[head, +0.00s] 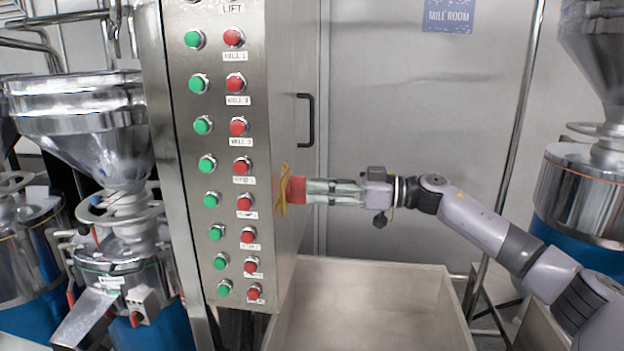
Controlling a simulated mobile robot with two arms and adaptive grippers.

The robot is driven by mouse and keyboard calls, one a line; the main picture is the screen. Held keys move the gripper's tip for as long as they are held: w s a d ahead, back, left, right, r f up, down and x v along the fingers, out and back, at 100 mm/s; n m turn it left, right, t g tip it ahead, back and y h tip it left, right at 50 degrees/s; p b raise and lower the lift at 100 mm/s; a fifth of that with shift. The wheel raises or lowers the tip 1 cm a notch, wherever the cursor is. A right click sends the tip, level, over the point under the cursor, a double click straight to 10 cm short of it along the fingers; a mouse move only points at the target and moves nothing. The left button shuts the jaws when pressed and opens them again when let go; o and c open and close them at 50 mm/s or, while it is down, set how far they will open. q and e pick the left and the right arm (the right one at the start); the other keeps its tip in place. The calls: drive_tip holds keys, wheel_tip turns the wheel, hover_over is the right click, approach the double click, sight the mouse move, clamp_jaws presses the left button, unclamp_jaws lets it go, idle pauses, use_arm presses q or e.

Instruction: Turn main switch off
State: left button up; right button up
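The main switch (297,190) is a red knob on a yellow plate (283,189), mounted on the right side face of the steel control cabinet (272,80). My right gripper (312,192) comes in from the right, level with the knob. Its pale fingers lie nearly parallel, with a narrow gap between them, and their tips meet the knob's right side. I cannot tell whether they grip the knob or only touch it. My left gripper is not in view.
The cabinet front has green buttons (202,125) and red buttons (238,126) in two columns. A black handle (306,120) is beyond the knob. A pale open bin (375,272) is below my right arm. Steel mills (85,125) stand at left, another (590,190) at right.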

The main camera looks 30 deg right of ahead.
drive_tip(key=shift+x, duration=1)
clamp_jaws()
